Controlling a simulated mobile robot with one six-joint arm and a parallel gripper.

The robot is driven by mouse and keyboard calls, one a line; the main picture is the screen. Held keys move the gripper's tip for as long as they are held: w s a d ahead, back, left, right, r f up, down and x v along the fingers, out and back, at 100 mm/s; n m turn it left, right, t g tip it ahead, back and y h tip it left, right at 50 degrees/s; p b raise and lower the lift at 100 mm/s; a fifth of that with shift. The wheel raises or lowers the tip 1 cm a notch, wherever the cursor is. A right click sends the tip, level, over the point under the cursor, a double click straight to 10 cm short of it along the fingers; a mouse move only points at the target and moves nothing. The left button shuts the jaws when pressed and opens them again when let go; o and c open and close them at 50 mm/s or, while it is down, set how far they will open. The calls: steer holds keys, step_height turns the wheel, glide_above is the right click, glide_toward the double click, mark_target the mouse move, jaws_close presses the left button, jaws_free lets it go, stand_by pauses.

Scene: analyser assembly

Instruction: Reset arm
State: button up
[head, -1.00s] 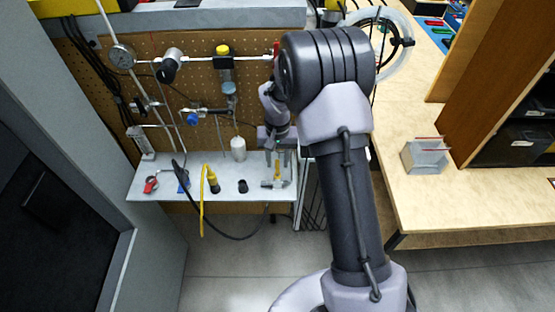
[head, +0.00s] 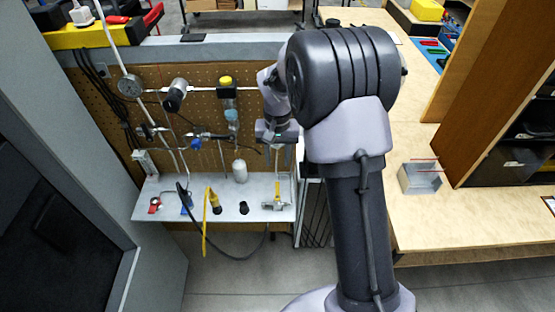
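My arm rises along the right of the middle in the head view, and its wrist reaches back toward the pegboard. My gripper (head: 277,148) points down above the right end of the grey shelf (head: 165,187). Its fingers are small and partly merge with the background, so I cannot tell whether they are open. A yellow-handled part (head: 278,191) stands on the shelf below my gripper, with a visible gap between them.
The pegboard (head: 190,80) carries a gauge (head: 130,86), pipes and a yellow-capped filter (head: 228,88). A yellow connector (head: 213,199) and a black cap (head: 243,208) are on the shelf.

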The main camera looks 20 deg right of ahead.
steer(key=s+a+r+t+b, duration=0.2)
steer(key=s+r, duration=0.4)
steer(key=r, duration=0.1)
steer(key=s+a+r+t+b, duration=0.1)
steer(key=s+a+r, duration=0.2)
steer(key=s+r, duration=0.35)
steer(key=s+a+t+y+b, duration=0.2)
steer(key=s+a, duration=0.1)
steer(key=s, duration=1.1)
steer(key=shift+s+a+r+m+t, duration=0.2)
steer(key=shift+s+r+m+t, duration=0.1)
steer(key=shift+s+t, duration=0.1)
